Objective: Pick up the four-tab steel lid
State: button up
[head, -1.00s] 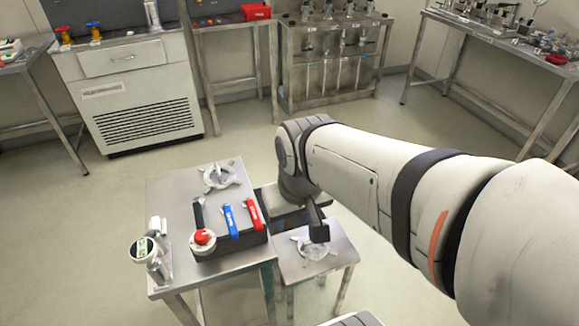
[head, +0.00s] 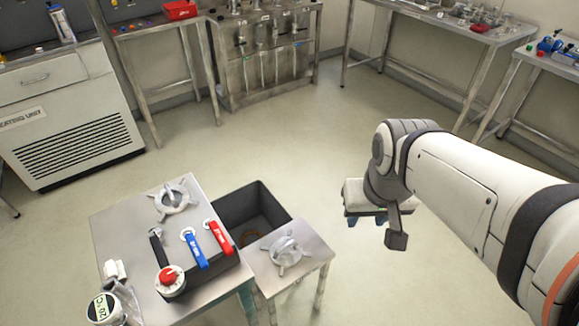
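A steel lid with several tabs and a raised middle (head: 286,250) lies flat on the small side table (head: 310,262), right of the workbench. A similar steel ring-shaped piece with tabs (head: 173,200) lies at the back of the larger table; its tabs are too small to count surely. My gripper (head: 367,219) hangs over bare floor, right of the small table and apart from both pieces. Its two blue fingertips show spread apart below the pale gripper body, with nothing seen between them.
A dark open bin (head: 262,205) stands behind the small table. The floor around my gripper is clear.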

jog(key=m+y+b, duration=0.1)
jog(key=m+b, duration=1)
jog(key=b, duration=1.1)
send_over(286, 245)
jog(key=s+d, duration=0.1)
jog(key=shift+g, duration=0.4)
notch_tip(286, 245, down, 36)
jog(key=shift+f, duration=0.1)
jog(key=f+b, duration=0.1)
jog(key=f, duration=0.2)
jog(key=a+f+b, duration=0.1)
jog(key=f, duration=0.1)
jog(key=shift+w+f+b, duration=0.2)
jog(key=shift+w+b, duration=0.1)
jog(key=shift+w, duration=0.1)
jog(key=shift+c, duration=0.2)
grip_shut()
jog(key=shift+r, duration=0.1)
